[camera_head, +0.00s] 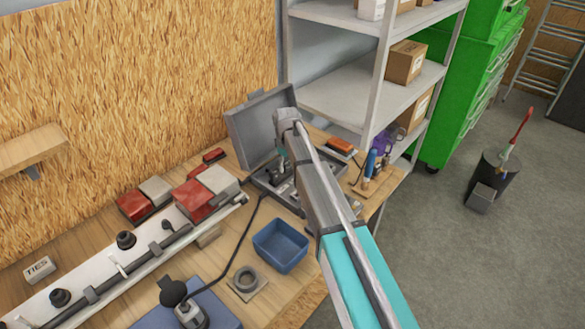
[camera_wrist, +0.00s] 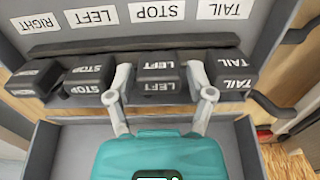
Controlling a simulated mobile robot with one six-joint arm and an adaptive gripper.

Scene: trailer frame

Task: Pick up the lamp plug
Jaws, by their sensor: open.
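In the wrist view, a row of dark plugs lies in a grey open case (camera_wrist: 75,135). Their white lettering is upside down: a RIGHT plug (camera_wrist: 30,82), a STOP plug (camera_wrist: 88,76), a LEFT plug (camera_wrist: 158,85) and a TAIL plug (camera_wrist: 232,72). My gripper (camera_wrist: 158,72) is open, its two pale fingers at either side of the LEFT plug. Contact with it cannot be told. In the head view, my gripper (camera_head: 281,156) points down over the same case (camera_head: 250,128), and my arm hides part of it.
The lid carries white labels, including a STOP label (camera_wrist: 152,11). In the head view, a blue bin (camera_head: 281,246), a grey ring (camera_head: 246,280) and a long light bar with red lamps (camera_head: 196,200) are on the bench. A dark cable (camera_head: 243,238) runs to the case. A shelf rack (camera_head: 350,100) stands behind.

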